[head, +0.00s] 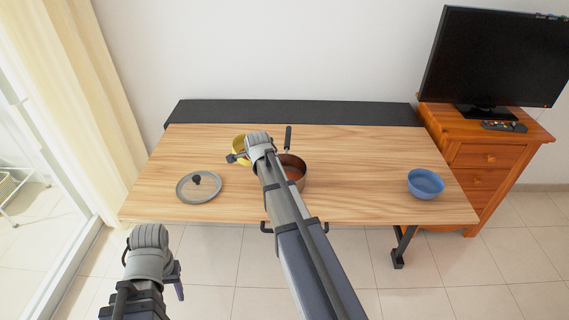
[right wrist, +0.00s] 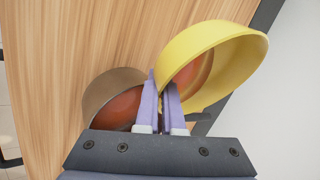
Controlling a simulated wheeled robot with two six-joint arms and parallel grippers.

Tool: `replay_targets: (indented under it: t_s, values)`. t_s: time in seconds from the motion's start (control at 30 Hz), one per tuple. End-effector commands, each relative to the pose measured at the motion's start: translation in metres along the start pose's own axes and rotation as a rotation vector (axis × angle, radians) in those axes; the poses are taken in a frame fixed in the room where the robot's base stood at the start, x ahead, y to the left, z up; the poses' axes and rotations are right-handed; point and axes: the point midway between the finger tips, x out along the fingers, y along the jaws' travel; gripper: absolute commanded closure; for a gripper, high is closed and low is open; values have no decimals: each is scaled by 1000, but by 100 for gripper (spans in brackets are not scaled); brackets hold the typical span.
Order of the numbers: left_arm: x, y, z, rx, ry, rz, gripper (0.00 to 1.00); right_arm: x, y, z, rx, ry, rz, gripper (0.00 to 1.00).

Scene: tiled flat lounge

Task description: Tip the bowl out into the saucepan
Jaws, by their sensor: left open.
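The yellow bowl (head: 238,146) is left of the saucepan (head: 296,172) in the head view, partly hidden by my right arm. In the right wrist view the bowl (right wrist: 238,62) is tilted, with a reddish-brown patch inside. My right gripper (right wrist: 162,88) is shut on its rim; in the head view this gripper (head: 237,157) is mostly hidden. The brown saucepan (right wrist: 97,98) with a reddish inside is beside the fingers, its handle pointing to the back. I cannot tell whether bowl and pan touch. My left gripper (head: 152,282) is open and empty, in front of the table.
A round lid (head: 186,192) with a dark knob lies on the wooden table (head: 360,150) at left. A blue bowl (head: 426,184) stands at right. A wooden cabinet (head: 487,157) with a television (head: 497,58) stands beyond it. The table between saucepan and blue bowl is clear.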

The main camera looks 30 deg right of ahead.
Motion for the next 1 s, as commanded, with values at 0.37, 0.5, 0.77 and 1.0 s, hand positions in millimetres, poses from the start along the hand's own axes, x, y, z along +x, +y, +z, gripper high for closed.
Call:
replay_targets:
  t_s: [0.37, 0.5, 0.77, 1.0]
  values:
    - [1, 0, 0, 0, 0, 0, 50, -3, 1, -5, 27, -37, -24, 100]
    - [2, 0, 0, 0, 0, 0, 50, -4, 1, -6, 37, -51, -33, 100]
    - [3, 0, 0, 0, 0, 0, 50, -6, 2, -10, 55, -76, -48, 100]
    - [4, 0, 0, 0, 0, 0, 50, -8, 2, -12, 72, -100, -63, 100]
